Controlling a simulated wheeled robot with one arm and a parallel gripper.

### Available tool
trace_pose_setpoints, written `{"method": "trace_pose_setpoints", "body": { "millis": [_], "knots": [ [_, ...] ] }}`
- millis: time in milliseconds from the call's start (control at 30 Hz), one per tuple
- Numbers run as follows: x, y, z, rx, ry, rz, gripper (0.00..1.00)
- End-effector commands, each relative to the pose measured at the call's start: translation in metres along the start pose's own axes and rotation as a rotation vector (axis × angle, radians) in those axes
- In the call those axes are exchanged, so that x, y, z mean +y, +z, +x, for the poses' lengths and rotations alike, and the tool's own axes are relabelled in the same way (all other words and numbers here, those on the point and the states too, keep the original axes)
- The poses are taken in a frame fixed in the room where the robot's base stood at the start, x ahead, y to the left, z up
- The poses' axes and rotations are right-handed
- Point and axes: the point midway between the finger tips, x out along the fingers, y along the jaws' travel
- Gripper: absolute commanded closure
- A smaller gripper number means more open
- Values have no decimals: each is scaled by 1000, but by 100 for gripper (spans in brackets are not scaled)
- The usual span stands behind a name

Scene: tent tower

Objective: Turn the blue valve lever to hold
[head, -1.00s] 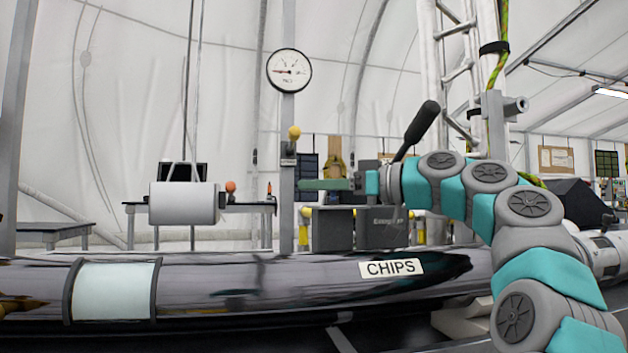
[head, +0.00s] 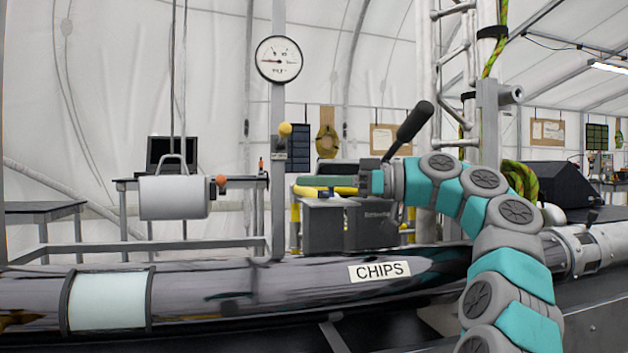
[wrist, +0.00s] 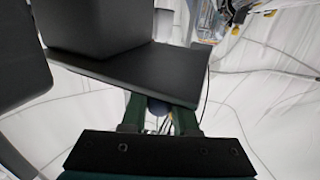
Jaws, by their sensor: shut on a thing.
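My gripper (head: 332,173) is in the middle of the head view, its green fingers pointing left above the grey boxes. I cannot make out the lever in the head view.
A post carries a round gauge (head: 279,59) and a yellow ball (head: 285,129). A white cylinder (head: 172,197) with an orange ball (head: 221,181) hangs at left. A long dark tube labelled CHIPS (head: 379,271) crosses the front. A black slab (wrist: 140,72) lies close beyond my fingers.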

Motion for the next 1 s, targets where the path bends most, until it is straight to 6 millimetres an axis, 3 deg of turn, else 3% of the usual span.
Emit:
{"method": "trace_pose_setpoints", "body": {
  "millis": [67, 100, 333, 667, 1000],
  "knots": [
    [0, -3, -1, 5, 3, -2, 100],
    [0, -3, -1, 4, 3, -2, 69],
    [0, -2, 0, 3, 2, -1, 43],
    [0, -2, -4, 2, 3, 0, 42],
    [1, -3, -54, 2, 4, -1, 42]
  ]
}}
